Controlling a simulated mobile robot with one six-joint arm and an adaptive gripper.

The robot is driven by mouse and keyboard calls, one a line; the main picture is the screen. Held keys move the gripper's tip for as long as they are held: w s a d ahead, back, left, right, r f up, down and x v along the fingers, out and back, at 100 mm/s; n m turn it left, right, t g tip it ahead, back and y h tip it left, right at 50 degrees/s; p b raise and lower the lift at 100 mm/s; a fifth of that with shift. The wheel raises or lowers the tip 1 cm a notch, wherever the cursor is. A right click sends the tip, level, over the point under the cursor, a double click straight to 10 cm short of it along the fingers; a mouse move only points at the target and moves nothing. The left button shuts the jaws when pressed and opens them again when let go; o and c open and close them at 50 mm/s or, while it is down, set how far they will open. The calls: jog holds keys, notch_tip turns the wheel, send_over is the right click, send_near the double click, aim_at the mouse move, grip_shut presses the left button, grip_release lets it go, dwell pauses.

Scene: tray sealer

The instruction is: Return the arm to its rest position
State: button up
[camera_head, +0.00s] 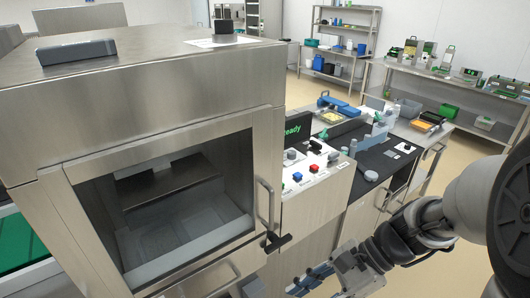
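My arm (470,205) comes in from the right edge and reaches down and left, with my gripper (312,280) at its end near the bottom edge. The gripper hangs low in front of the tray sealer's control side, to the right of its door. Its fingertips are small and partly cut off by the bottom edge, so I cannot tell whether they are open or shut. No held object can be made out. The steel tray sealer (150,100) fills the left, and its windowed door (160,200) looks shut.
The control panel (312,168) has red and blue buttons, and a screen (297,128) reads "Ready". A dark-topped counter (375,160) with tools and trays stands behind it. Shelves (340,45) and a bench (450,75) line the back. Floor (445,175) is open right of the counter.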

jog(key=s+d+r+n+t+h, duration=0.5)
jog(key=s+r+n+t+h, duration=0.1)
jog(key=n, duration=0.9)
notch_tip(320, 180, up, 3)
jog(key=s+h, duration=0.1)
jog(key=h, duration=0.1)
jog(key=shift+s+d+n+h, duration=0.15)
jog(key=shift+d+n+h, duration=0.15)
jog(key=shift+d+h, duration=0.1)
